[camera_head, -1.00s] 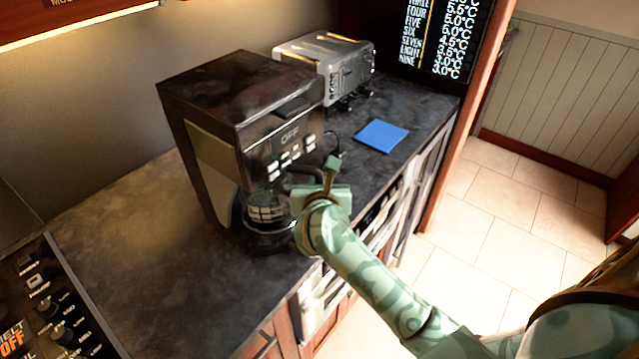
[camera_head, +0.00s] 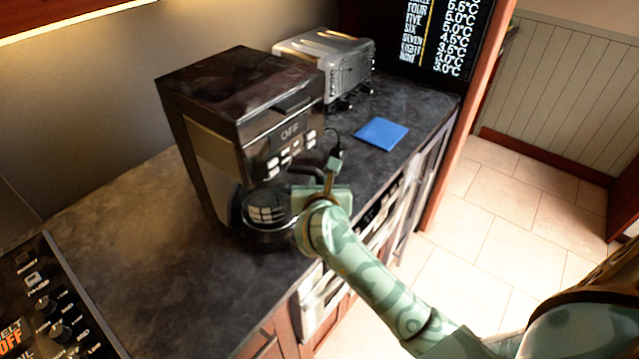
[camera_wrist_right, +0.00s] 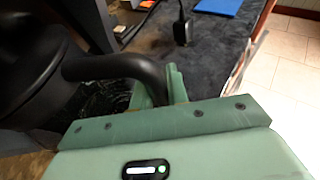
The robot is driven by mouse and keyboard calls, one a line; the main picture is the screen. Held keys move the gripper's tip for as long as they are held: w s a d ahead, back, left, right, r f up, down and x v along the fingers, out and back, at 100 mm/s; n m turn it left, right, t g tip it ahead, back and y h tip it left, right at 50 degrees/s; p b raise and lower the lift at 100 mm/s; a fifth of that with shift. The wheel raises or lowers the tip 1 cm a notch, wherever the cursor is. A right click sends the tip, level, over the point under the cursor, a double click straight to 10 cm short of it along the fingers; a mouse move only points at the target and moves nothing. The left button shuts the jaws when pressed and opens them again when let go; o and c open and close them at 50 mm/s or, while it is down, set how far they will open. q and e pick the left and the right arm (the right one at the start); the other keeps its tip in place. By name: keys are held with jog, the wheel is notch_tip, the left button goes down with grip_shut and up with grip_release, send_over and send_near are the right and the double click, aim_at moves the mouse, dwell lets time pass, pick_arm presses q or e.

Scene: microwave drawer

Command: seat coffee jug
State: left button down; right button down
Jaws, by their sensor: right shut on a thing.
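The coffee maker (camera_head: 235,110) is a dark box with an OFF display on the counter. The coffee jug (camera_head: 266,214), dark glass with a black handle, is at the bottom front of the machine, under its head. I cannot tell whether it is fully on the base plate. My right gripper (camera_head: 318,180) is shut on the jug's handle, at the machine's front right. The right wrist view shows the black handle (camera_wrist_right: 120,66) reaching between the green fingers (camera_wrist_right: 160,88) and the jug's dark body (camera_wrist_right: 30,65) at left. My left gripper is not in view.
A silver toaster (camera_head: 325,62) stands behind the coffee maker. A blue square (camera_head: 381,134) lies on the dark counter (camera_head: 165,260) to the right. A black plug-like item (camera_wrist_right: 182,28) stands near the handle. An appliance with knobs (camera_head: 50,300) is at lower left.

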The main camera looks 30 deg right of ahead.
jog(key=shift+f, duration=0.15)
dwell(0.8)
jog(key=c, duration=1.3)
grip_release()
jog(key=shift+s, duration=0.1)
